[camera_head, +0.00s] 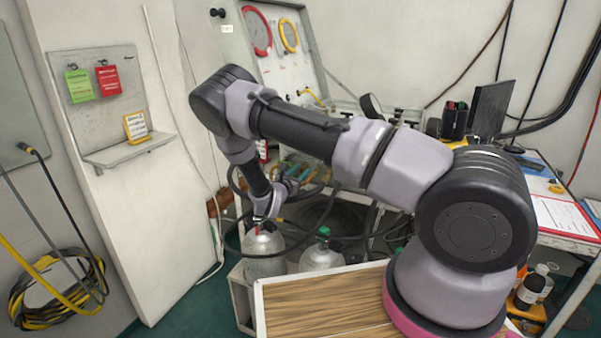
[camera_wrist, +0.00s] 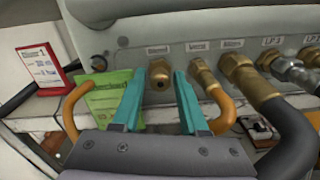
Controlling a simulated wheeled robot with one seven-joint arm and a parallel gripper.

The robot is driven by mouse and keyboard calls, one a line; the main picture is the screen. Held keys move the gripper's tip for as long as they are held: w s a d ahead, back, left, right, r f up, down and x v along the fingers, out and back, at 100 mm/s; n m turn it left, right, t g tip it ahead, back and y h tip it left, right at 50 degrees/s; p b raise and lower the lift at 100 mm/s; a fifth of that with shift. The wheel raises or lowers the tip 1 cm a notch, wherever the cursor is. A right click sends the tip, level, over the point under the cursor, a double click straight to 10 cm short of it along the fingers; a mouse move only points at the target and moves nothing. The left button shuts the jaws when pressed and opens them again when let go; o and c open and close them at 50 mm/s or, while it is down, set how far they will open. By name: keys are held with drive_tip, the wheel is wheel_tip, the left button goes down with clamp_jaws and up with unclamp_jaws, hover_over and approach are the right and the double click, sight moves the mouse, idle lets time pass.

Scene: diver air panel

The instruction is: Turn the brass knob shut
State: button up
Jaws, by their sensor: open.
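A small brass knob or fitting (camera_wrist: 160,79) sticks out of the grey panel face in the wrist view, under a small label. It has a dark hole in its front end. My gripper (camera_wrist: 160,73) has teal fingers, one on each side of the brass piece, with a visible gap on both sides. The gripper is open and holds nothing. Whether the fingertips reach level with the brass piece in depth is hard to tell. In the head view my wrist is low in front of the panel, and the brass piece cannot be made out.
Brass fittings with hoses (camera_wrist: 241,75) line the panel right of the gripper. A green tag (camera_wrist: 104,97) and a red-framed card (camera_wrist: 44,68) are at left. Gas cylinders (camera_head: 322,257) stand below my wrist. A monitor (camera_head: 491,108) is on the bench at right.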

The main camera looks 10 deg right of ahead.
clamp_jaws()
drive_tip(key=shift+m, duration=0.3)
drive_tip(key=m, duration=1.3)
drive_tip(key=shift+s+f, duration=0.1)
drive_tip(key=shift+f, duration=0.05)
idle(0.5)
unclamp_jaws()
